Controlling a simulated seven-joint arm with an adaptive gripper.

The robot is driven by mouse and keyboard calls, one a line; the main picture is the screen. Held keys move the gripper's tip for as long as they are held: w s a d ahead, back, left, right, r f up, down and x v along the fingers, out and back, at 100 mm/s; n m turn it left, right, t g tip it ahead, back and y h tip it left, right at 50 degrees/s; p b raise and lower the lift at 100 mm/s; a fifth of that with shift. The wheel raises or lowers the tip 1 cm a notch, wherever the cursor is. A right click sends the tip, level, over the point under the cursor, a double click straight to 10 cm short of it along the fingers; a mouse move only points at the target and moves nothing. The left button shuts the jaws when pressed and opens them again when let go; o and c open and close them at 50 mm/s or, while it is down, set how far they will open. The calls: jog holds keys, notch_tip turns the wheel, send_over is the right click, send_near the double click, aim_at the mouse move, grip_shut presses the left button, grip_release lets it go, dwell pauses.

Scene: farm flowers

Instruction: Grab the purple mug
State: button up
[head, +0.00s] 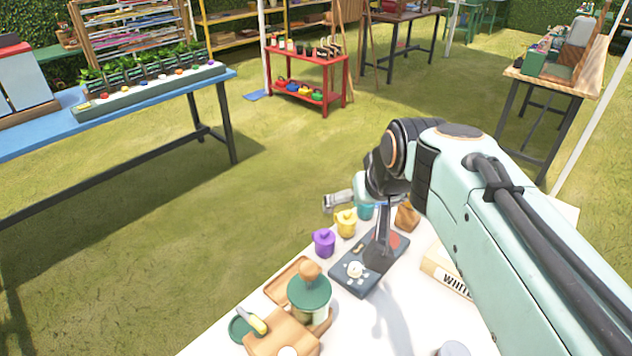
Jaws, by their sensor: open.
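A small purple mug (324,243) stands upright near the left edge of the white table (232,333). A yellow mug (346,223) stands just behind it to the right, and a teal mug (365,211) is farther back, partly hidden by my arm.
A dark scale-like device (362,278) sits right of the purple mug. A green-lidded jar (309,298), wooden boards (290,281) and a green dish with a yellow-handled tool (252,325) are in front. A box marked "WHIT" (447,270) lies right. Grass lies beyond the table's left edge.

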jog(key=w+f+t, duration=0.1)
jog(key=w+f, duration=0.1)
jog(key=w, duration=1)
send_over(326, 239)
jog(key=d, duration=0.1)
notch_tip(326, 239, down, 13)
jog(key=f+g, duration=0.1)
jog(key=f, duration=0.3)
jog(key=f+g, duration=0.1)
jog(key=f, duration=0.4)
jog(key=s+f+g, duration=0.1)
jog(key=f, duration=0.4)
jog(key=shift+a+f, duration=0.1)
jog(key=shift+a, duration=0.3)
jog(key=x, duration=0.5)
jog(key=shift+s, duration=0.1)
jog(key=shift+w+a+f, duration=0.1)
jog(key=shift+w+f, duration=0.15)
jog(key=shift+f, duration=0.4)
jog(key=c, duration=1.3)
